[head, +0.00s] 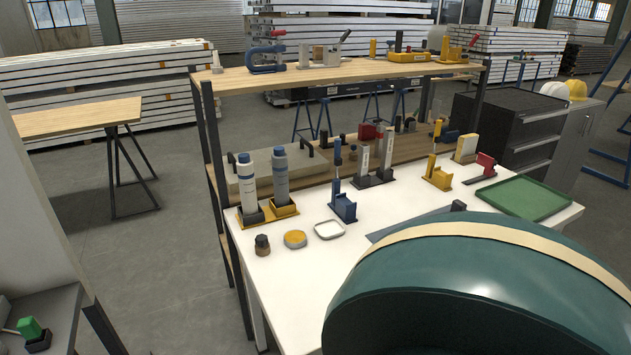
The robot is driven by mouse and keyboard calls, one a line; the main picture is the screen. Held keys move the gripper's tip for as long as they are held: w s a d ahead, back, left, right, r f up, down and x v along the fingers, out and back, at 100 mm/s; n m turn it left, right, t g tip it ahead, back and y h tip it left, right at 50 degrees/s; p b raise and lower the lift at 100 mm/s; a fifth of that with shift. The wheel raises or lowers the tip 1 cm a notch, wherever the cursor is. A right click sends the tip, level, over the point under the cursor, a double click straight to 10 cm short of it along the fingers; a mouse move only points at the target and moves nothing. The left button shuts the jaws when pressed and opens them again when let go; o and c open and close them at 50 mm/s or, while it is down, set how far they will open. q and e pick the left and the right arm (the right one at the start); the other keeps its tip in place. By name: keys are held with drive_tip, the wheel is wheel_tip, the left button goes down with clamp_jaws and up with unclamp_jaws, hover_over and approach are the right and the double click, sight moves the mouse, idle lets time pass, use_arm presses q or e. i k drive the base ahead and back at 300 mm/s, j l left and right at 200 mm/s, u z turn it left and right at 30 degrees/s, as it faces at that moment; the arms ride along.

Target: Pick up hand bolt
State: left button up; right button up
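No part is clearly marked as the hand bolt. A small dark brown knob-like piece (262,245) stands at the front left corner of the white tabletop (290,270), and it may be the hand bolt; it is too small to tell for sure. A yellow-topped round tin (295,239) and a small white dish (329,230) sit just right of it. Neither of my grippers is in view.
Two bottles in a yellow holder (283,212) stand behind the knob. A blue holder (343,208), a yellow holder (437,178) and a green tray (526,196) lie rightward. A large teal rounded body (450,300) hides the table's front right. Wooden shelves (350,72) rise behind.

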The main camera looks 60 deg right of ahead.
sight(262, 239)
drive_tip(key=i+z, duration=0.1)
drive_tip(key=z, duration=0.3)
drive_tip(key=j+z, duration=0.15)
drive_tip(key=z, duration=0.25)
drive_tip(key=i+j+z, duration=0.1)
drive_tip(key=z, duration=0.3)
drive_tip(key=j+z, duration=0.2)
drive_tip(key=z, duration=0.2)
drive_tip(key=i, duration=0.05)
